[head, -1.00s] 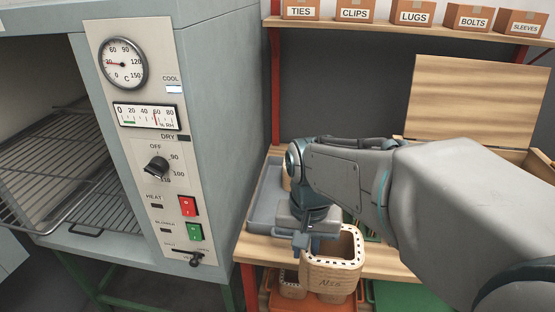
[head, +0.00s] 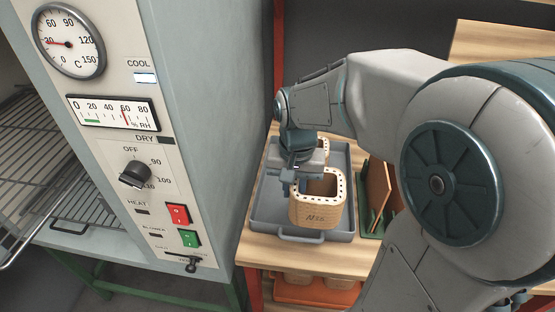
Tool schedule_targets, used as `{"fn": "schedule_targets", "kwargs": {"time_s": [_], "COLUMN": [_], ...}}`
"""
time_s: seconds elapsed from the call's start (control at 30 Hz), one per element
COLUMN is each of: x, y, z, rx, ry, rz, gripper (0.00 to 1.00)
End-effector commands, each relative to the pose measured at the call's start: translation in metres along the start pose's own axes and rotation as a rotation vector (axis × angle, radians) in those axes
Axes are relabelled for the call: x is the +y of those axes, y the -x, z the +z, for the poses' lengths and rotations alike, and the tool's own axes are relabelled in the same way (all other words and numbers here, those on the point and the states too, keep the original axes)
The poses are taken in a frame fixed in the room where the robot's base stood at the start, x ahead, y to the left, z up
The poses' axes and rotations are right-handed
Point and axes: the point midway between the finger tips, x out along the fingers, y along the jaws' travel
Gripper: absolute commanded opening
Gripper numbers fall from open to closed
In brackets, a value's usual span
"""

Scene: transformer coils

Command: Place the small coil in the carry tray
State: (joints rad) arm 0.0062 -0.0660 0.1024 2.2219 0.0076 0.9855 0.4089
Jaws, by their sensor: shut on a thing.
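A tan wound coil (head: 317,212), rounded-square with an open top, dotted rim and a dark mark on its front, is over the front right part of the grey carry tray (head: 318,238). My gripper (head: 290,187) points down and is shut on the coil's left wall. I cannot tell whether the coil's base touches the tray floor. Another tan coil (head: 325,147) shows behind, at the back of the tray, mostly hidden by my gripper and wrist.
The tray lies on a wooden bench (head: 305,257) beside a grey oven (head: 200,120) on the left. A green rack (head: 370,225) with brown boards stands close right of the tray. An orange tray (head: 310,293) with coils is on the shelf below. The tray's left part looks free.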

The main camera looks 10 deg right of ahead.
Motion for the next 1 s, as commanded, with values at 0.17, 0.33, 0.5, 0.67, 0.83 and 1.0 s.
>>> {"fn": "schedule_targets", "kwargs": {"time_s": [0.17,0.33,0.5,0.67,0.83,1.0], "x": [-0.011,-0.021,-0.026,-0.026,-0.026,-0.026], "y": [-0.017,-0.031,-0.038,-0.051,-0.074,-0.08], "z": [-0.027,-0.048,-0.06,-0.061,-0.061,-0.061], "rx": [-0.001,-0.001,0.001,-0.001,0.0,0.002], "ry": [0.002,0.004,0.004,0.003,0.003,0.003], "rz": [0.001,0.0,0.0,0.001,0.001,0.0], "gripper": [0.0,0.0,0.0,0.0,0.0,0.0]}}
